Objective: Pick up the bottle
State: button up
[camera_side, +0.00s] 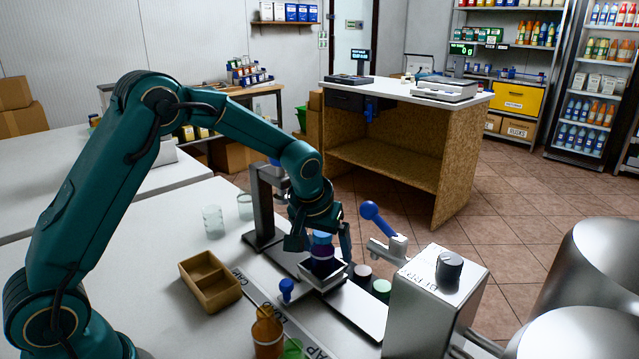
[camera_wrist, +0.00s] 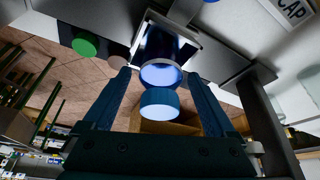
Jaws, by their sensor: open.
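The bottle (camera_side: 322,254) is dark blue and stands upright in a square pale metal holder (camera_side: 324,276). In the wrist view the dark body of the bottle (camera_wrist: 164,46) sits inside the holder's pale frame, with rounded blue parts at its near end. My gripper (camera_side: 320,242) is open and points down over the bottle, with one finger on each side of it. In the wrist view the two fingers of my gripper (camera_wrist: 160,86) flank the blue top with gaps on both sides. Whether a finger touches the bottle's far side cannot be told.
A metal column (camera_side: 264,205) stands close at the left. A steel box machine (camera_side: 434,300) with a blue-knobbed lever (camera_side: 382,220) is at the right. A brown divided tray (camera_side: 210,281), an amber bottle (camera_side: 267,332) and clear cups (camera_side: 213,221) stand on the white table.

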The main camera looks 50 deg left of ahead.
grip_shut()
jog(key=shift+r, duration=0.1)
